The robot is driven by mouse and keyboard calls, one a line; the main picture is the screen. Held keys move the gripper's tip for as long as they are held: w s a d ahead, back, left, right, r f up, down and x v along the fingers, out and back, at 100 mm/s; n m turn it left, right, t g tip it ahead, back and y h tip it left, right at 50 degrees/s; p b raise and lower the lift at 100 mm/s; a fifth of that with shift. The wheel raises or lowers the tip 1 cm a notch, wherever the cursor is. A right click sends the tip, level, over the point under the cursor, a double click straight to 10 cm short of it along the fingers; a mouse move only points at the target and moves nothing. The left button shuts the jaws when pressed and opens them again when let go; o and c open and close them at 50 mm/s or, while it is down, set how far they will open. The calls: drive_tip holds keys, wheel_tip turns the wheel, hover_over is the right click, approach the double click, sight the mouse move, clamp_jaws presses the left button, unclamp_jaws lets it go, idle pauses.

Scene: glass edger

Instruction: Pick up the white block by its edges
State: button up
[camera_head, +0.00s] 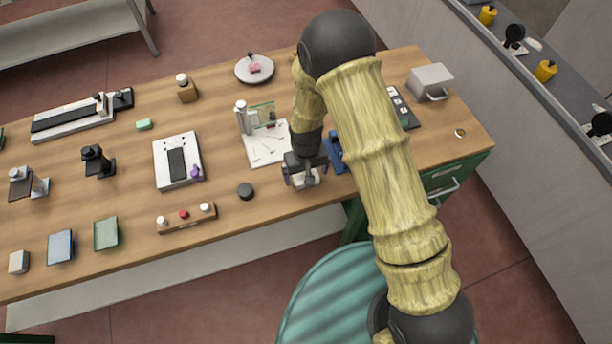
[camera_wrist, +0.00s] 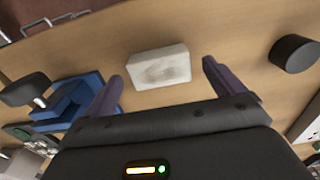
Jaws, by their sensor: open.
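The white block (camera_wrist: 158,66) lies flat on the wooden table in the wrist view, with a faint grey mark on its top face. It shows in the head view (camera_head: 305,181) just below my gripper, partly hidden by it. My gripper (camera_wrist: 162,78) is open, with one purple finger toward each end of the block. The fingertips look near the block's ends, with gaps of bare table at both sides. My gripper also shows in the head view (camera_head: 303,176), pointing down near the table's front edge. I cannot tell its exact height above the table.
A blue device (camera_wrist: 75,100) stands close to the left finger in the wrist view. A black round puck (camera_wrist: 293,53) lies to the right. A white board with an upright green panel (camera_head: 263,115) stands behind my gripper. The table's front edge is close by.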

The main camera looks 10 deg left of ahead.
drive_tip(key=shift+f, duration=1.15)
drive_tip(key=c, duration=1.1)
drive_tip(key=shift+o, duration=0.2)
drive_tip(key=shift+r, duration=0.1)
wheel_tip(320, 180, up, 10)
drive_tip(key=b, duration=0.2)
drive_tip(key=shift+b, duration=0.4)
